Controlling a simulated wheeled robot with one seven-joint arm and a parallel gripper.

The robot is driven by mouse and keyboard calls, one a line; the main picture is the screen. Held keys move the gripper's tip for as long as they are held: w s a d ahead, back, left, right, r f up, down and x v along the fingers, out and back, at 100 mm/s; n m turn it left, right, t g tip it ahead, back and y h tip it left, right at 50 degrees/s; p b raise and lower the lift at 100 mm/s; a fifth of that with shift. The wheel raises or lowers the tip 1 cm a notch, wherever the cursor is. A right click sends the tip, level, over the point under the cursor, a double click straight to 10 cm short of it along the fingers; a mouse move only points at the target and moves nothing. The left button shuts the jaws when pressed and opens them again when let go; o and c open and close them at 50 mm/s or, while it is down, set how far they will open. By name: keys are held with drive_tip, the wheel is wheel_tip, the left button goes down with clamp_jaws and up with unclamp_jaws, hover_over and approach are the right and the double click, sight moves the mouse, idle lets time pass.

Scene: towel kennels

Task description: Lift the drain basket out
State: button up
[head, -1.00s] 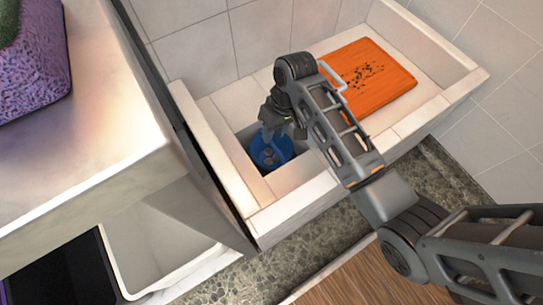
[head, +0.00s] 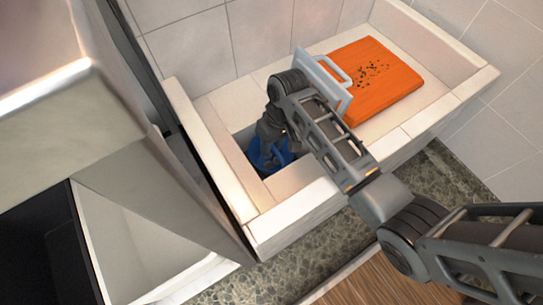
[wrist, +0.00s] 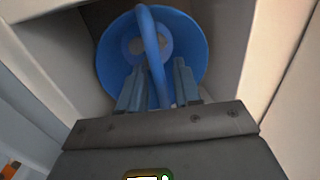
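The blue drain basket (head: 283,158) sits down in a square recess at the near left end of the pale tiled basin. My arm and gripper (head: 268,142) reach into the recess and hide part of it. In the wrist view the basket (wrist: 110,50) is a round blue bowl with an arched handle (wrist: 152,45) across it. My gripper (wrist: 158,70) has its two fingers spread, one on each side of the handle. Gaps show between the fingers and the handle, so it is open and not clamped.
An orange slab (head: 375,80) with dark specks lies in the basin. A grey plate with a handle (head: 325,85) is at its left, partly behind my arm. Basin walls (head: 215,170) surround the recess closely. A pale bin (head: 125,235) stands at the lower left.

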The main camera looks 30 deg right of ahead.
drive_tip(key=shift+c, duration=0.4)
clamp_jaws()
drive_tip(key=shift+r, duration=0.1)
